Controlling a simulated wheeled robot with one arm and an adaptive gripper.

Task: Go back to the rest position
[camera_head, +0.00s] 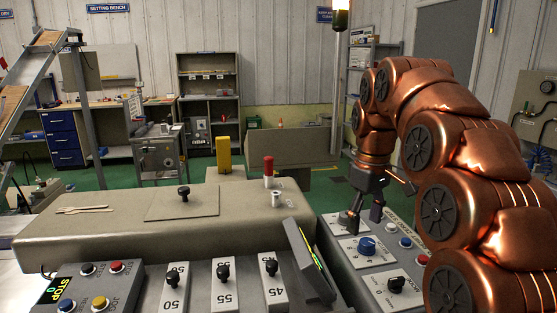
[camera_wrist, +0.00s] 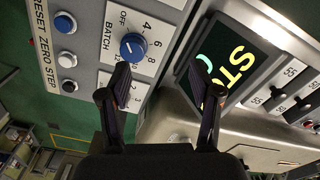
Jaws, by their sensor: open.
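My gripper (camera_head: 363,212) hangs over the right-hand control panel (camera_head: 349,273), pointing down, with its two fingers apart and nothing between them. In the wrist view my gripper (camera_wrist: 161,95) shows the same open fingers. The blue batch knob (camera_head: 366,246) is just in front of and below the fingers in the head view. In the wrist view the blue knob (camera_wrist: 133,47) lies beyond the left fingertip. I cannot tell whether a finger touches the panel. My copper arm arches in from the right.
A tilted display (camera_head: 308,258) stands left of the panel. Lever slots (camera_head: 224,283) and a button box (camera_head: 92,287) lie in front. The beige machine top (camera_head: 110,228) carries a black-knobbed plate (camera_head: 183,205), wooden sticks (camera_head: 85,209) and a red-topped post (camera_head: 268,172). Green floor lies beyond.

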